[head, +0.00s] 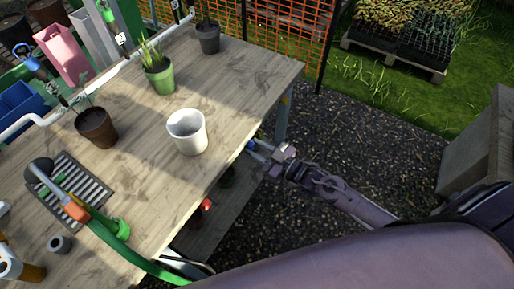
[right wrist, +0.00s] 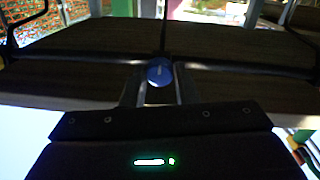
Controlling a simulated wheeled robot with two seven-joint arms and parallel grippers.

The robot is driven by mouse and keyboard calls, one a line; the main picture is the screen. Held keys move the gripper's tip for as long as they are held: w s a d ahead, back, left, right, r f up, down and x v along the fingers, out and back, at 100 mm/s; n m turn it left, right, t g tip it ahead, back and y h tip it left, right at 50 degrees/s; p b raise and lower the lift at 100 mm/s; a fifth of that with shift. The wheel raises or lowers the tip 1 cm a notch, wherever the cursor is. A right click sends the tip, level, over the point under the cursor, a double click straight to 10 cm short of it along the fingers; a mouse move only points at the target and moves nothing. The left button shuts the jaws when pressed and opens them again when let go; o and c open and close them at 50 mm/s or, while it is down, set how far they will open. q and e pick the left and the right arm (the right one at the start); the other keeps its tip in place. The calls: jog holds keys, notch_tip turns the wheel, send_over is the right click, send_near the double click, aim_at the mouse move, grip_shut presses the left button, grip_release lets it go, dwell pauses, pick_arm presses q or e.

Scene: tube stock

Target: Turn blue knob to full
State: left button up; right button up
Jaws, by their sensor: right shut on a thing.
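The blue knob (right wrist: 158,72) shows in the right wrist view between the two fingers of my right gripper (right wrist: 158,90), its round face toward the camera. In the head view the blue knob (head: 251,145) is a small blue patch at the table's front edge, partly covered by the fingers. My right gripper (head: 259,149) reaches it from the right and is shut on it. The knob's turn position cannot be read. My left gripper is not in view.
The wooden table (head: 240,85) carries a white pot (head: 187,131), a green pot with a plant (head: 160,78) and a brown pot (head: 96,127). A red knob (head: 206,205) sits below the edge. Gravel lies to the right.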

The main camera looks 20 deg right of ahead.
jog(key=o, duration=1)
jog(key=v, duration=0.7)
jog(key=shift+s+d+b, duration=0.25)
jog(key=shift+s+b, duration=0.05)
jog(key=shift+b, duration=0.1)
